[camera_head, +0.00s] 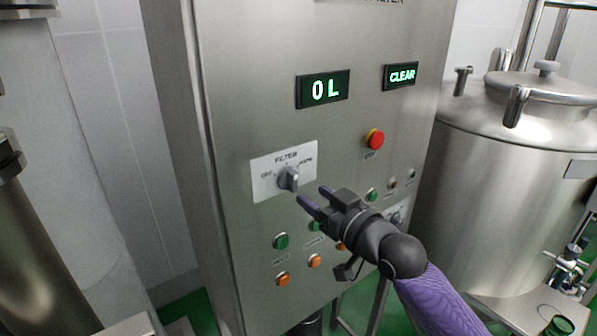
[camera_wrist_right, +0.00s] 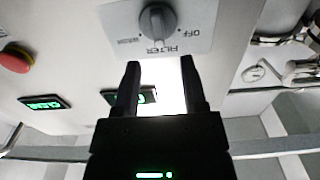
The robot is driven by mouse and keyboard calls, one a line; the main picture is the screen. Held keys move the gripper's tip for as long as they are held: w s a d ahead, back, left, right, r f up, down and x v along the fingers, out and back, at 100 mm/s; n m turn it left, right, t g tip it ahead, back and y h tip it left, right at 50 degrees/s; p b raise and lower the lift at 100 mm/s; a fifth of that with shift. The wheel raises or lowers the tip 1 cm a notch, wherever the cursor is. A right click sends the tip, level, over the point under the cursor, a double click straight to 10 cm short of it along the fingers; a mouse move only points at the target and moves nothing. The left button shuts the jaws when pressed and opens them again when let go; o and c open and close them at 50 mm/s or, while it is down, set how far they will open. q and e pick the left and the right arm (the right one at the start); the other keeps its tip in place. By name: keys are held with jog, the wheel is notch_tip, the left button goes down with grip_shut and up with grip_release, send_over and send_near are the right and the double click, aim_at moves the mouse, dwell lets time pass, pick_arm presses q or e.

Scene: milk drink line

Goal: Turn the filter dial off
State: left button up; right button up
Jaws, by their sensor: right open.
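The filter dial (camera_head: 288,179) is a grey knob on a white plate (camera_head: 266,185) marked FILTER, with OFF at its left, on the steel cabinet front. Its exact pointer direction is hard to tell. In the right wrist view the dial (camera_wrist_right: 157,22) appears upside down, just beyond the fingertips. My right gripper (camera_head: 315,196) is open and empty, slightly right of and below the dial, apart from it. Its two fingers also show in the right wrist view (camera_wrist_right: 160,70). My left gripper is not in view.
A red stop button (camera_head: 375,139) sits up and right of the dial. Green and orange buttons (camera_head: 281,241) lie below. Displays read "0 L" (camera_head: 323,89) and "CLEAR" (camera_head: 400,76). A steel tank (camera_head: 500,180) stands at the right. A second dial (camera_head: 396,217) is partly hidden behind my arm.

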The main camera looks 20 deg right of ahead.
aim_at(296, 182)
jog(key=x, duration=0.5)
jog(key=shift+w+d, duration=0.1)
jog(key=shift+w, duration=0.3)
grip_shut()
